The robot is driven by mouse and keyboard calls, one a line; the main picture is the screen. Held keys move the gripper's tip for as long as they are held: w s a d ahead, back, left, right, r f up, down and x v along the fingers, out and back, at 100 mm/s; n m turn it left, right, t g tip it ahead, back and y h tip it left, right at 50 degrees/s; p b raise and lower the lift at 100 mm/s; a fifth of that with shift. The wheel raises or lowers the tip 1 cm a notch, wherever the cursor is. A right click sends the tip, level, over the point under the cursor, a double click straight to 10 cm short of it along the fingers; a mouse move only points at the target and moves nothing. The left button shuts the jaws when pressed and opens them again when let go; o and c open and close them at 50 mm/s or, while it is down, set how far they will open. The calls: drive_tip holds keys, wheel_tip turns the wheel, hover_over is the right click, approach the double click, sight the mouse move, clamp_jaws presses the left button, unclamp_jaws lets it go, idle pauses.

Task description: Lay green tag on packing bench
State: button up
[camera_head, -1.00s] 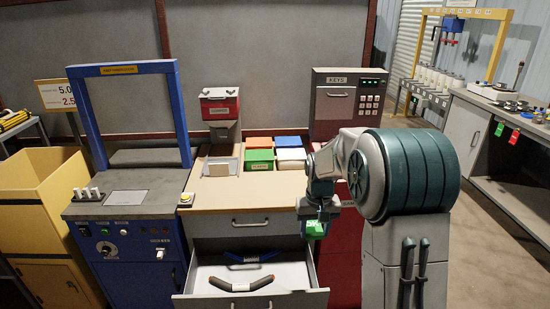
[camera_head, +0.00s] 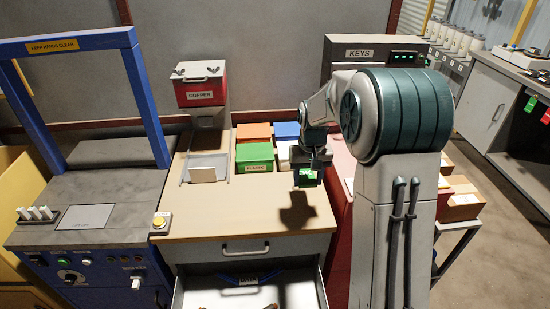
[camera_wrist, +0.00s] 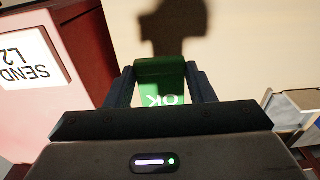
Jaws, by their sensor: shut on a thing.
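The green tag (camera_head: 307,176) is held between the fingers of my gripper (camera_head: 308,168), which is shut on it. In the wrist view the green tag (camera_wrist: 161,84) shows part of a white "OK" marking between the two fingers of my gripper (camera_wrist: 161,88). The packing bench (camera_head: 235,212) has a pale wooden top. My gripper is over the right part of that top, and a dark shadow falls on the wood just below it. The tag appears above the surface, not touching it.
Orange, green and blue bins (camera_head: 255,154) stand at the bench's back. A yellow button (camera_head: 160,222) sits at the left edge. An open drawer (camera_head: 250,290) juts out in front. The middle top is clear.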

sight(304, 207)
drive_tip(key=shift+w+f, duration=0.2)
drive_tip(key=shift+f, duration=0.05)
wheel_tip(304, 207, down, 9)
drive_tip(key=shift+f, duration=0.2)
drive_tip(key=shift+f, duration=0.25)
drive_tip(key=o, duration=0.9)
drive_tip(key=shift+r, duration=0.1)
drive_tip(key=shift+o, duration=0.2)
drive_tip(key=shift+r, duration=0.1)
